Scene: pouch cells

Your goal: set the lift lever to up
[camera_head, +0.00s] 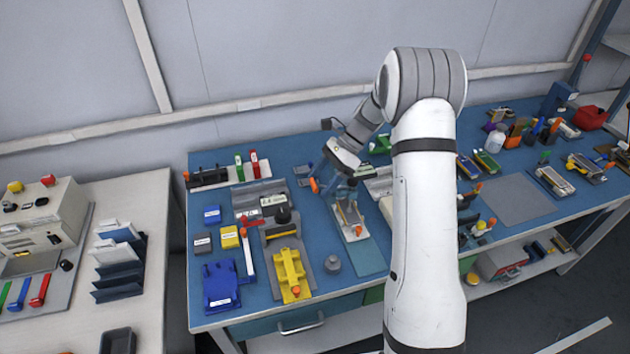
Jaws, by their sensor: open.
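My gripper (343,190) hangs at the end of my arm over the middle of the blue bench mat, just above a small fixture (350,222) with a pale base and upright plates. Its jaws are open, and nothing clearly shows between them. An orange knob (315,186) shows just left of the gripper; I cannot tell what it belongs to. No label marks the lift lever. Lever-like parts include a white bar with a red end (247,252) left of the gripper and a red handle (40,290) on the left table. I cannot tell which is the lift lever, or its position.
A yellow fixture (290,272), a blue block (220,287) and a grey knob (333,264) stand on the near left of the bench. Green and red upright parts (247,168) stand at the back. A bare grey pad (510,200) lies right of my arm, which hides the bench's middle.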

